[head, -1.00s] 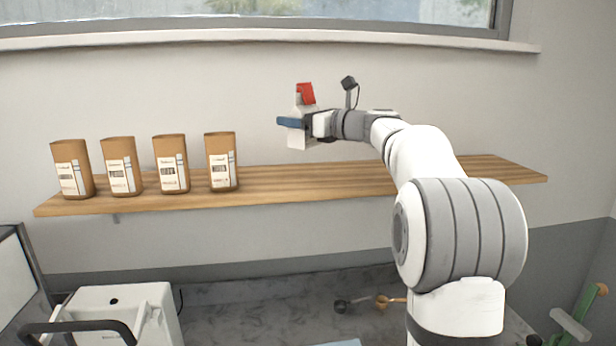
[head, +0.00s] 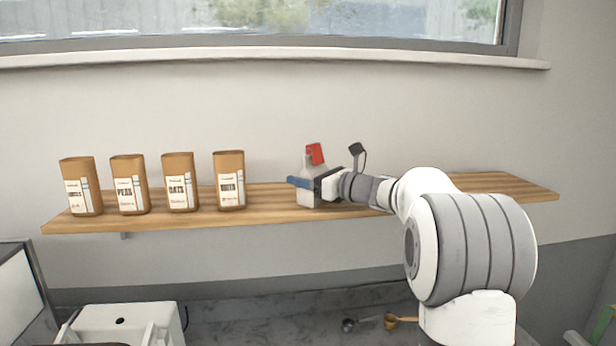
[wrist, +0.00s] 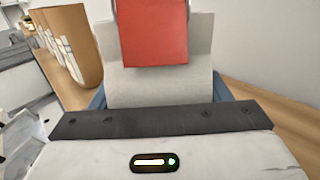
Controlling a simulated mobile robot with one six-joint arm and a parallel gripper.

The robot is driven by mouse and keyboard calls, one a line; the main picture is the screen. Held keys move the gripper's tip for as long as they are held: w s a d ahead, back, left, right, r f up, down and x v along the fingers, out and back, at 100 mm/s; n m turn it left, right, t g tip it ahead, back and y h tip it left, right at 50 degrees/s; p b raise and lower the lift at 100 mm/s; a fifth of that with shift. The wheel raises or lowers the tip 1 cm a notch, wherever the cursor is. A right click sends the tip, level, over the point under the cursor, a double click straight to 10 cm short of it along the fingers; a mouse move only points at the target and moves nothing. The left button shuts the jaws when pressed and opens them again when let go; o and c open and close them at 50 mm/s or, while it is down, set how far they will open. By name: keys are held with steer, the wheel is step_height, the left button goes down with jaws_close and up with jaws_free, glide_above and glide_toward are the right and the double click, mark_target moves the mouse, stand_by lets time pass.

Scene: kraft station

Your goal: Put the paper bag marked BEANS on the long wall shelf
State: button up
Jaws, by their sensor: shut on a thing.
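My gripper (head: 301,182) is shut on a pale whitish bag (head: 308,196) with a red piece (head: 315,154) at its top. The bag stands roughly upright, and its base overlaps the long wooden wall shelf (head: 265,202). I cannot tell whether it touches the board. No BEANS mark is readable on it. In the wrist view, the pale bag (wrist: 160,88) is between the blue fingers, with the red piece (wrist: 153,30) in front of its upper part.
Several brown paper bags stand in a row on the shelf's left part, including one marked PEAS (head: 130,185) and one marked OATS (head: 180,183). The nearest brown bag (head: 229,182) is left of my gripper, with bare board between. The shelf's right end (head: 500,185) is clear.

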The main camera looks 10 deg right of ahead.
steer(key=shift+r, duration=0.1)
steer(key=shift+s, duration=0.1)
steer(key=o, duration=1.2)
steer(key=shift+c, duration=0.2)
steer(key=b+v, duration=0.4)
steer(key=v, duration=0.7)
steer(key=shift+d+b, duration=0.1)
steer(key=shift+b, duration=0.25)
steer(key=shift+s+d, duration=0.25)
steer(key=shift+s, duration=0.1)
